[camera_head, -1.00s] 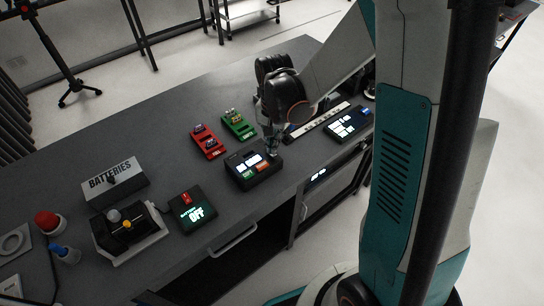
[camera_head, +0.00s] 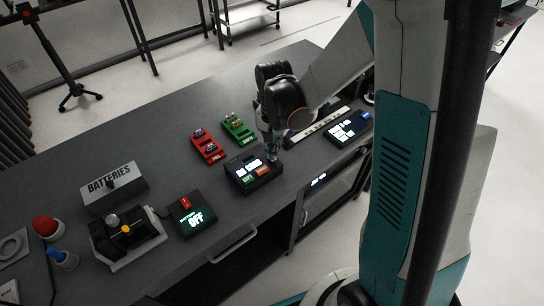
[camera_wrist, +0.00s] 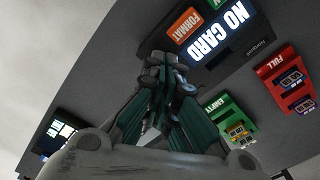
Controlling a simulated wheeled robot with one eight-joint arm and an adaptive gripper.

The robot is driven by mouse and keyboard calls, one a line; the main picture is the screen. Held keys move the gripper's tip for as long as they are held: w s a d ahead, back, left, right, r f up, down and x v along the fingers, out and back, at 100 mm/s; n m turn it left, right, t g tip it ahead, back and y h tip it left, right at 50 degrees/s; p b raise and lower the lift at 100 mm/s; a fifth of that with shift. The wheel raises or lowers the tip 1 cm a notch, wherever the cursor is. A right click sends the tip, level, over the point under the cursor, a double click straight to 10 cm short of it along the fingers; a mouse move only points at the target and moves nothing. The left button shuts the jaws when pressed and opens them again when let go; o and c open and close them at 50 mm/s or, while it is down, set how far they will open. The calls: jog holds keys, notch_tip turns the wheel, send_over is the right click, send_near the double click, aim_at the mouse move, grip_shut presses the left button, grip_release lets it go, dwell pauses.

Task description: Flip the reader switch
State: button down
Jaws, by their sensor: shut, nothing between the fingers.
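In the wrist view, the reader (camera_wrist: 248,52) shows "NO CARD" and an orange "FORMAT" button. My gripper (camera_head: 272,159) is shut and empty, pointing down at the reader's right end. In the wrist view, my gripper (camera_wrist: 163,60) has its fingertips at the reader's edge, close to the FORMAT button. I cannot tell whether they touch it. I cannot make out the reader switch; the fingers cover that end of the reader.
A red card holder (camera_head: 208,147) and a green one (camera_head: 238,128) lie behind the reader. A lit panel (camera_head: 347,130) is to the right. The table (camera_head: 130,153) is clear at the back left.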

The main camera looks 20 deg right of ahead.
jog(key=shift+f+b, duration=1.05)
jog(key=shift+f, duration=0.2)
dwell(1.2)
jog(key=shift+r+p, duration=2.35)
jog(key=shift+r, duration=1.2)
jog(key=s+r+n+t+b, duration=0.4)
jog(key=s+r+n+t, duration=0.3)
jog(key=s+r, duration=0.6)
jog(key=shift+s+n, duration=0.7)
jog(key=shift+s, duration=0.3)
